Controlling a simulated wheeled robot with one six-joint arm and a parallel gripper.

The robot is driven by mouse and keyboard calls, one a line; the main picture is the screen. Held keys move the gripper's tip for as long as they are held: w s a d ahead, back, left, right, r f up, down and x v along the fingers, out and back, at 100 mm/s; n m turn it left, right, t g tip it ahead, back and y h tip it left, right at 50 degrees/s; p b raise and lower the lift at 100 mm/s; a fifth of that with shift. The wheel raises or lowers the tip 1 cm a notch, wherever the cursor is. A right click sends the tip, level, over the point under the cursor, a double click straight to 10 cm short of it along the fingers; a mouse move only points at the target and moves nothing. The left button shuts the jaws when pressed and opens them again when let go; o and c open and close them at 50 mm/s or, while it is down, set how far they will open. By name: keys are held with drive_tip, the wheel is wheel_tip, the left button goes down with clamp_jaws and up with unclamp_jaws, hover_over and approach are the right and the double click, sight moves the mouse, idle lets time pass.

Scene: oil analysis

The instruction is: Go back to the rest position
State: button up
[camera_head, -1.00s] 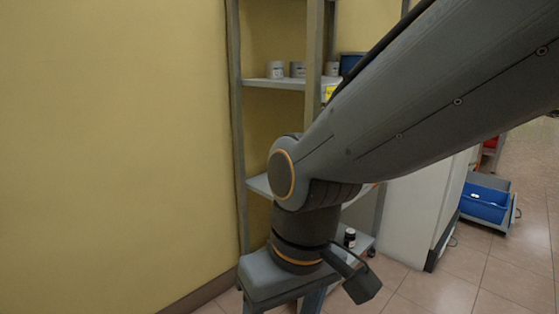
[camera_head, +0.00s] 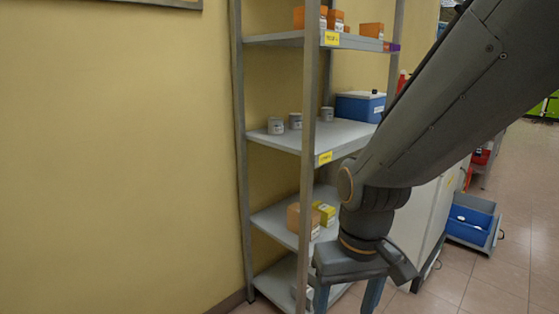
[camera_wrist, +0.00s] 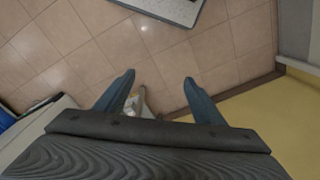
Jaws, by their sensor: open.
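My gripper (camera_wrist: 158,82) points down in the wrist view, its two blue fingers spread wide apart with nothing between them but tiled floor and a small pale item lying far below. In the head view my gripper (camera_head: 345,296) hangs at the lower middle, in front of the right part of the shelf rack's lower levels. Its fingertips are cut off by the bottom edge there. The arm comes in from the upper right and covers part of the rack and the white cabinet.
The grey shelf rack (camera_head: 308,150) stands against the yellow wall (camera_head: 110,150). It holds grey cans (camera_head: 276,126), a blue box (camera_head: 360,106), and orange boxes (camera_head: 372,30). A blue bin (camera_head: 470,222) sits on a low cart at right. Tiled floor (camera_head: 500,275) is open at lower right.

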drive_tip(key=s+d+r+m+p, duration=0.2)
drive_tip(key=d+r+p, duration=0.6)
drive_tip(key=p, duration=0.3)
drive_tip(key=shift+r+h, duration=0.3)
drive_tip(key=shift+r, duration=0.6)
drive_tip(key=shift+s, duration=0.1)
drive_tip(key=shift+c, duration=0.4)
